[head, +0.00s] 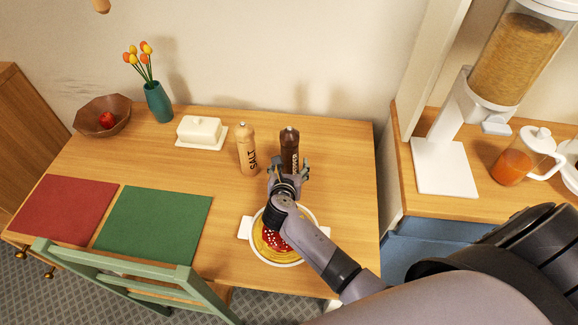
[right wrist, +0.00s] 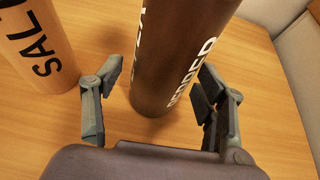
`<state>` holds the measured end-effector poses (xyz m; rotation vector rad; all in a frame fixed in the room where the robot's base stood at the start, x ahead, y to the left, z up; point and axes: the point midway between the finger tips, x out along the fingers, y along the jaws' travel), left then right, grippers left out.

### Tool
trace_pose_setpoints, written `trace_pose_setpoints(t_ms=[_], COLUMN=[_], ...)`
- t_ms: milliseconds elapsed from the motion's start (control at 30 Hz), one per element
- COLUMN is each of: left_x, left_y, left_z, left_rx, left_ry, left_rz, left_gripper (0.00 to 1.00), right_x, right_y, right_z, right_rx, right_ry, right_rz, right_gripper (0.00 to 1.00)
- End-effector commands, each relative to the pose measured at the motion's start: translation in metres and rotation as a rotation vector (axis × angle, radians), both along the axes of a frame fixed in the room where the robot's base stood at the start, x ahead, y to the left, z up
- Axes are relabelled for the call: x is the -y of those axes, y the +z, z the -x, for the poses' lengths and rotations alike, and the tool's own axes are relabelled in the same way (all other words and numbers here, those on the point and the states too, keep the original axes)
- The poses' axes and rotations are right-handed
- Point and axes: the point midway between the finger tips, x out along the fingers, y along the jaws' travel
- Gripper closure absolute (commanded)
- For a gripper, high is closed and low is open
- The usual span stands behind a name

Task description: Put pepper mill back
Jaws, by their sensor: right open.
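The dark brown pepper mill (head: 289,146) stands upright on the wooden table, beside the light wood salt mill (head: 247,150). My right gripper (head: 288,167) is at the near side of the pepper mill in the head view. In the right wrist view the pepper mill (right wrist: 172,60) stands ahead of and partly between the open fingers (right wrist: 160,95). The right finger is close to it; I cannot tell whether it touches. The salt mill (right wrist: 40,50) is left of the left finger. My left gripper is not in view.
A dish of food (head: 270,258) sits under my right forearm. A white butter dish (head: 199,131), teal vase (head: 158,103) and brown bowl (head: 90,122) stand further left. Red and green placemats (head: 152,224) lie at the front left. A wall runs behind the table.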

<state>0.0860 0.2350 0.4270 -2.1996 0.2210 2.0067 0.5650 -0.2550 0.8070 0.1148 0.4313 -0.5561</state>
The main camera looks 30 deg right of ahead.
Motion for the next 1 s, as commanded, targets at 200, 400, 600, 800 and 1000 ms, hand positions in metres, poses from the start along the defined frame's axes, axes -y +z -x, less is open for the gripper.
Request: trace_pose_setpoints(t_ms=[200,400,600,800,1000], left_x=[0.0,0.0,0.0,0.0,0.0], left_y=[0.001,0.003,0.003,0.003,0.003], left_z=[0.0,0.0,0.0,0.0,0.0], left_rx=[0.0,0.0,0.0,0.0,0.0], left_ry=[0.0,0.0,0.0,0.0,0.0], left_rz=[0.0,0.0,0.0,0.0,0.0], left_gripper=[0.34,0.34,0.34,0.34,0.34], right_x=[-0.001,-0.017,-0.039,-0.054,-0.058], right_y=[0.004,0.017,0.036,0.049,0.054], right_z=[0.002,0.027,0.06,0.083,0.092], right_rx=[0.0,0.0,0.0,0.001,0.0], right_ry=[0.001,0.001,0.0,0.001,0.0], right_rz=[0.0,-0.004,-0.003,-0.001,-0.001], right_gripper=[0.34,0.34,0.34,0.34,0.34])
